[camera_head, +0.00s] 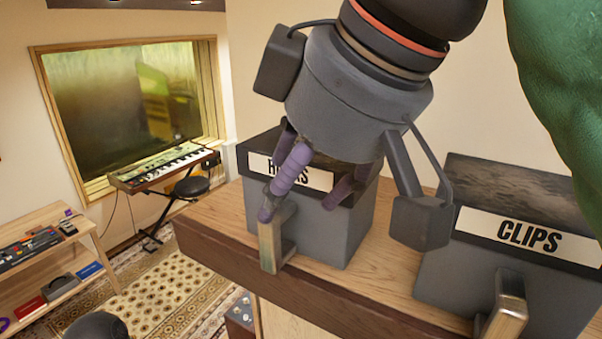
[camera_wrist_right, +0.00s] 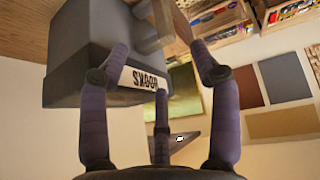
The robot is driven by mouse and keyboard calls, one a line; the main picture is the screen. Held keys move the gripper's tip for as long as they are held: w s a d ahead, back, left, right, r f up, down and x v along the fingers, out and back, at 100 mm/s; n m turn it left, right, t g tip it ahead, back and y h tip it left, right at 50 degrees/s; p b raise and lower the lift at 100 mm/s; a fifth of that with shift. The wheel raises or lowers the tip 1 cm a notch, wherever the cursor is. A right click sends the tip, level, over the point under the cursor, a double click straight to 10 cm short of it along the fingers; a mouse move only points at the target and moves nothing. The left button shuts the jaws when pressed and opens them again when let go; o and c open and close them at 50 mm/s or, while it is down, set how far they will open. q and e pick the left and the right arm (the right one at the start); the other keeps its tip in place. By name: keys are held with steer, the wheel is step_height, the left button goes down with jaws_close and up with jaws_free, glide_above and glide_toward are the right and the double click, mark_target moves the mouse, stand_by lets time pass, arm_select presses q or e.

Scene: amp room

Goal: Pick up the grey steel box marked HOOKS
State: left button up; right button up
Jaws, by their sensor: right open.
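The grey steel box marked HOOKS (camera_head: 330,230) stands upright on a wooden shelf, its dark top and label partly hidden behind my right gripper (camera_head: 298,207). A metal pull (camera_head: 270,243) sticks out from its front. My right gripper is open and empty, its purple fingers in front of the box's label side, with one fingertip close to the pull. Contact cannot be told. In the right wrist view, the HOOKS box (camera_wrist_right: 75,65) appears upside down, just beyond the open fingers (camera_wrist_right: 163,85). My left gripper does not show.
A similar grey box marked CLIPS (camera_head: 480,265) stands to the right on the same wooden shelf (camera_head: 395,280). A narrow gap separates the boxes. A keyboard on a stand (camera_head: 165,170) and a low wooden rack (camera_head: 60,285) are well away at left.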

mark_target(278, 230)
steer(key=shift+s+a+f+b, duration=0.25)
steer(key=shift+s+f, duration=0.1)
steer(key=shift+f, duration=0.25)
steer(key=shift+s+a+f+b, duration=0.15)
steer(key=shift+s+f+b, duration=0.15)
steer(key=shift+f, duration=0.25)
steer(key=w+f, duration=0.2)
steer(key=w, duration=0.1)
steer(key=shift+a+f, duration=0.2)
steer(key=shift+a, duration=0.2)
steer(key=f, duration=0.1)
steer(key=f+b, duration=0.1)
steer(key=a+f, duration=0.1)
steer(key=shift+w+f, duration=0.1)
steer(key=shift+w, duration=0.25)
steer(key=shift+w+a+f, duration=0.1)
steer(key=shift+w+f, duration=0.1)
steer(key=shift+w, duration=0.15)
steer(key=shift+s, duration=0.2)
steer(key=shift+c, duration=0.8)
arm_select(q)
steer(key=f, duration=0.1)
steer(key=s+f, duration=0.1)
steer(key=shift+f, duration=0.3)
arm_select(e)
jaws_close()
